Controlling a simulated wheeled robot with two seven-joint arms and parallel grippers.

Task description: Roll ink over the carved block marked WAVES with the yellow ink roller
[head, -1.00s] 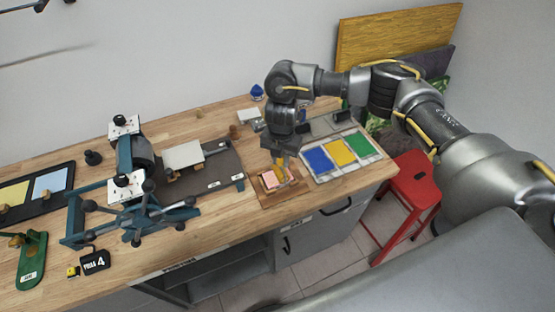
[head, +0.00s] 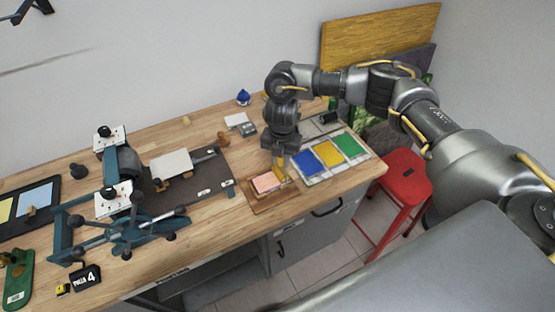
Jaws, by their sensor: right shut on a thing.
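My right gripper (head: 280,158) is shut on the yellow ink roller (head: 280,174) and points down over the front right of the workbench. The roller is at the right end of a small block with a pinkish top (head: 266,183); I cannot tell if they touch. The block lies on a wooden board (head: 285,197) at the bench's front edge. Its marking is too small to read, so WAVES cannot be confirmed. The roller's lower part is partly hidden by the gripper.
Blue, yellow (head: 330,153) and green ink slabs lie right of the block. A teal press (head: 120,215) with spoked handles stands to the left, its dark bed (head: 215,185) reaching towards the board. A red stool (head: 405,180) stands off the bench's right end.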

